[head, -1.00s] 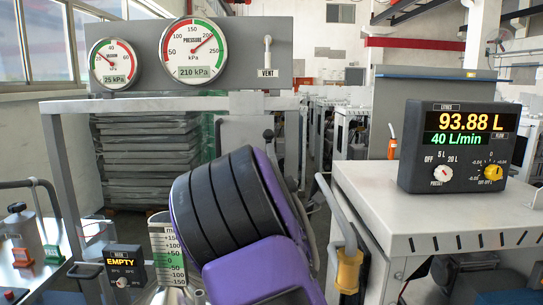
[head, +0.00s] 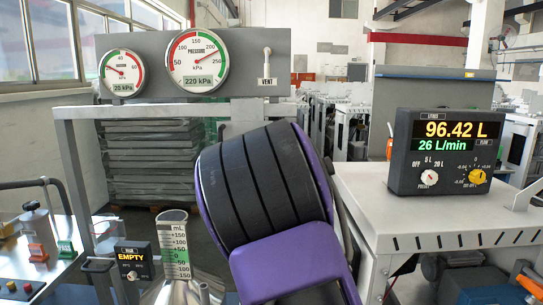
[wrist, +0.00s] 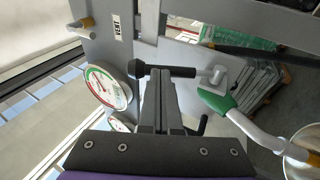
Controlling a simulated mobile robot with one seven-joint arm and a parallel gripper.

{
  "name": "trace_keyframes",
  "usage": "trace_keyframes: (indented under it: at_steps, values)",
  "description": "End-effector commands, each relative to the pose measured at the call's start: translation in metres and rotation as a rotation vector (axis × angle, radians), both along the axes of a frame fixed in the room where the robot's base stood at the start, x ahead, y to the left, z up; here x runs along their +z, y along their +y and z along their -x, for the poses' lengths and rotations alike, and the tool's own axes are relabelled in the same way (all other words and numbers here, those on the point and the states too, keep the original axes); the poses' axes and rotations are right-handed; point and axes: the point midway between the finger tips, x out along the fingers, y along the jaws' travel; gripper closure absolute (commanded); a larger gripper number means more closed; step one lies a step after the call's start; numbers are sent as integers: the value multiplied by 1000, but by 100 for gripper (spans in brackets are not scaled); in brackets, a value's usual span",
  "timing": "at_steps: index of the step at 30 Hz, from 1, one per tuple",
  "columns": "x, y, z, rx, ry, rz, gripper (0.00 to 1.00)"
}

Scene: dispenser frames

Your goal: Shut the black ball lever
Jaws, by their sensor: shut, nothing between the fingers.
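The black ball lever (wrist: 135,68) shows in the wrist view as a black ball on a dark bar. The bar lies across the picture, from the ball at the left to a grey fitting (wrist: 212,77) at the right. My gripper (wrist: 159,72) is shut and empty, its fingertips at the bar just right of the ball. I cannot tell whether they touch it. In the head view my purple and black arm hides the lever and the gripper. The meter (head: 441,150) reads 96.42 L and 26 L/min.
A green and white nozzle (wrist: 225,108) lies right of my gripper in the wrist view. The gauge panel (head: 145,55) has a white vent lever (head: 267,62) and reads 220 kPa. A white cabinet (head: 430,215) stands at the right. A funnel gauge (head: 175,252) stands left of my arm.

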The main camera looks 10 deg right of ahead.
Motion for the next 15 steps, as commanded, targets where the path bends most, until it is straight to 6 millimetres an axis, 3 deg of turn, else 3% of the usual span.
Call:
trace_keyframes:
  at_steps: [1, 5, 15]
  values:
    - [9, -1, -2, 1, 35, -11, 100]
    - [15, -2, -9, 2, 144, -34, 100]
    - [20, -5, -26, -1, 342, -70, 100]
